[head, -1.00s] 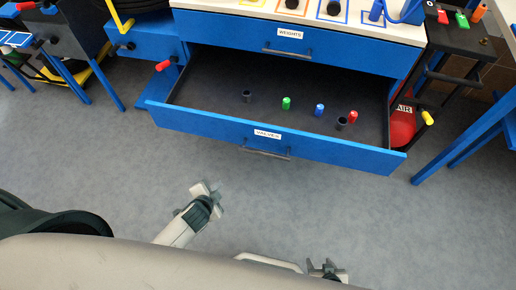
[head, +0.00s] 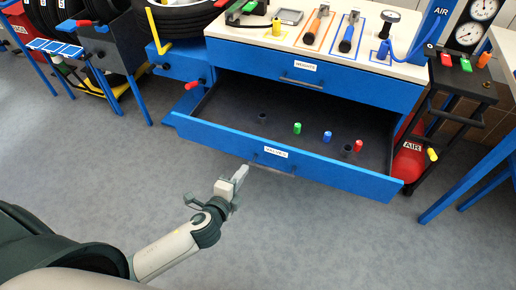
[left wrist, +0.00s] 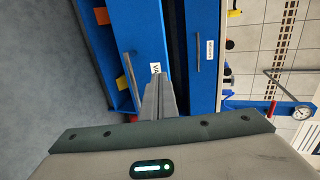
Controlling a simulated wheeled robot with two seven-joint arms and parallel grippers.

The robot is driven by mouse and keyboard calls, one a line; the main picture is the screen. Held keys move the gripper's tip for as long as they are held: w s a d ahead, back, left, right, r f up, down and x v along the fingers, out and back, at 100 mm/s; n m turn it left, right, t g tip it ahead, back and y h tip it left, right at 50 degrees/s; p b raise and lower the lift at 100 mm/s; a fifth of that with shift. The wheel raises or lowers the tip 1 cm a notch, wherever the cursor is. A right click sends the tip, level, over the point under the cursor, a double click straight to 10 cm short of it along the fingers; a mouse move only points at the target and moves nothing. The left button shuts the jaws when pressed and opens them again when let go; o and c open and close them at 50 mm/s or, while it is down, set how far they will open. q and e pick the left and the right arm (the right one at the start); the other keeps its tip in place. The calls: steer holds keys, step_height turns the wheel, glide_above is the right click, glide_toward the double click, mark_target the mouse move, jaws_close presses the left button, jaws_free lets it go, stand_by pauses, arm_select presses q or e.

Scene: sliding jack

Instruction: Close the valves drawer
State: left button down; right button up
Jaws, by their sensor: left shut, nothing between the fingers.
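The blue valves drawer (head: 330,176), labelled VALVES, is pulled well out below the closed weights drawer (head: 310,88). Inside it stand green (head: 297,128), blue (head: 326,137) and red (head: 358,146) valve caps and dark cylindrical pieces. The dark bar handle sits on its front, under the label. My left gripper (head: 240,176) is shut and empty, in front of the drawer's left half and pointing toward it. In the left wrist view the shut fingers (left wrist: 158,98) overlap the drawer front (left wrist: 138,50) near its label; I cannot tell whether they touch. My right gripper is not in view.
The worktop (head: 350,45) above holds tools and a gauge. A red air tank (head: 408,160) stands right of the drawer, and a blue table leg (head: 465,178) is farther right. Tires and blue stands are at left. The grey floor (head: 330,240) in front is clear.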

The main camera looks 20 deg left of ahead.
arm_select(q)
steer(key=p, duration=0.1)
glide_toward(262, 142)
step_height(262, 142, down, 2)
steer(key=w, duration=0.5)
steer(key=shift+p, duration=0.35)
steer(key=shift+w, duration=0.4)
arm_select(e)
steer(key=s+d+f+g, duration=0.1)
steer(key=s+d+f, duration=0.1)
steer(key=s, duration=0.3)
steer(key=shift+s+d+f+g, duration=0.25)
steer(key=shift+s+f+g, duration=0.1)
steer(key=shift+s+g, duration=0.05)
arm_select(q)
steer(key=shift+w, duration=0.15)
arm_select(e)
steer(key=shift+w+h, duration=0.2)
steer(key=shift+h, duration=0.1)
